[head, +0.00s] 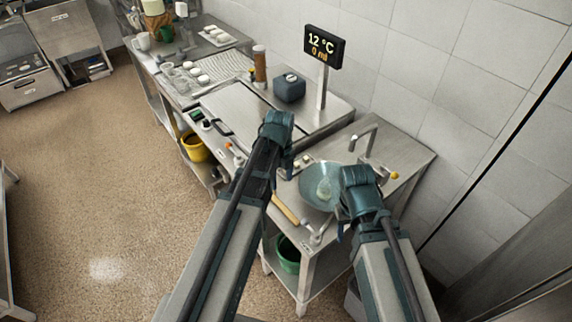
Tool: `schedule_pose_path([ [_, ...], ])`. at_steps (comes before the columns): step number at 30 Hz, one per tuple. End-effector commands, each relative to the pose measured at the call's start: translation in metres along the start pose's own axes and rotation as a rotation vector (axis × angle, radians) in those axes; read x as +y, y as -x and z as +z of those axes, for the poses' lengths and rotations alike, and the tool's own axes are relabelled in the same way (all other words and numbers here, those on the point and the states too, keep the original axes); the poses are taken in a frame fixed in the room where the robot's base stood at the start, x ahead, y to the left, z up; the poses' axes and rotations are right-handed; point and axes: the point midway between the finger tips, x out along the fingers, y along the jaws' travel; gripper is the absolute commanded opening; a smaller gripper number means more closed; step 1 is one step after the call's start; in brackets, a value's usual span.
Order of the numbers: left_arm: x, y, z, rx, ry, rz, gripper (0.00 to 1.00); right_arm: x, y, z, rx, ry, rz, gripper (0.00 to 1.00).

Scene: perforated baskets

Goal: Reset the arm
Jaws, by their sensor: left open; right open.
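My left arm reaches up from the bottom centre, and its gripper (286,150) is above the front edge of the steel counter. My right arm comes in from the bottom right, and its gripper (343,215) is beside a round bluish bowl or basin (313,187) near the tap. Both grippers are seen from above and behind, so their fingertips are largely hidden. Nothing is seen held in either one. Both read as open.
A steel counter (236,108) runs along the tiled wall, with a display (323,47) on a post and a dark box (289,87). A tap (364,135) stands right. A yellow bucket (194,147) and green bucket (288,254) sit below.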

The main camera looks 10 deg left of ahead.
Motion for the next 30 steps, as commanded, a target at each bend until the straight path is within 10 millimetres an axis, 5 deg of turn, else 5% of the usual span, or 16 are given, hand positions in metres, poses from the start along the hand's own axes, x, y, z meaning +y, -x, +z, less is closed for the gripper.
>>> schedule_pose_path([
  [11, 0.003, -0.005, -0.019, -0.005, 0.148, 0.008, 0.61, 0.000, -0.005, 0.000, 0.000, 0.000, 0.000, 0.50],
  [30, 0.036, -0.029, -0.145, -0.105, 1.504, 0.012, 0.61, -0.003, -0.028, -0.002, 0.000, -0.001, 0.000, 0.50],
])
